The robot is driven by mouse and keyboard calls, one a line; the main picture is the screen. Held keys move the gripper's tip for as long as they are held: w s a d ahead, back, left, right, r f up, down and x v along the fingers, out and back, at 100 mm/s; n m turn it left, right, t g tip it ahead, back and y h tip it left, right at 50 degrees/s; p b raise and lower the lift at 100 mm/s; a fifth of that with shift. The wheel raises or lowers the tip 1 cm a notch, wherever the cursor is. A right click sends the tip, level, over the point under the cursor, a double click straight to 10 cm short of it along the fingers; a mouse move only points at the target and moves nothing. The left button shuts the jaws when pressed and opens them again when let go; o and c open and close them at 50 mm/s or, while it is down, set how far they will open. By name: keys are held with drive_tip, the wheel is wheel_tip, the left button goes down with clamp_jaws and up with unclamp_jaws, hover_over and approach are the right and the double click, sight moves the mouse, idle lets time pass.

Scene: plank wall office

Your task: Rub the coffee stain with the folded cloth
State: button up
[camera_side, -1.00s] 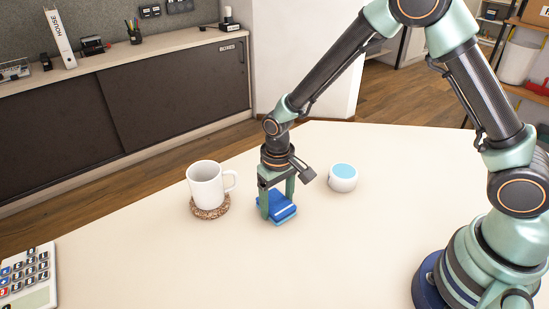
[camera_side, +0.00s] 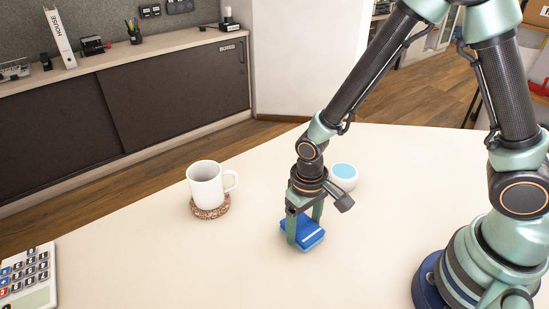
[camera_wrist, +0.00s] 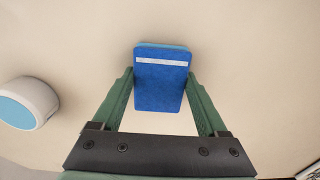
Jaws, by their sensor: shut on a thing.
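The folded cloth (camera_side: 309,234) is blue with a white stripe. My gripper (camera_side: 304,238) is shut on it, with one green finger at each side. In the side view the cloth is at or just above the table top; I cannot tell whether it touches. In the wrist view the cloth (camera_wrist: 160,88) sits between the fingertips of my gripper (camera_wrist: 160,82), its striped end pointing away. No coffee stain shows in either view; the cloth and gripper hide a patch of the table.
A white mug (camera_side: 205,185) stands on a cork coaster (camera_side: 211,211) to the left. A white round device with a light blue top (camera_side: 344,175) stands just behind my gripper, and also shows in the wrist view (camera_wrist: 28,104). A calculator (camera_side: 29,277) lies at front left. The front middle table is clear.

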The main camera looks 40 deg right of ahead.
drive_tip(key=shift+w+r, duration=0.1)
drive_tip(key=shift+r, duration=3.9)
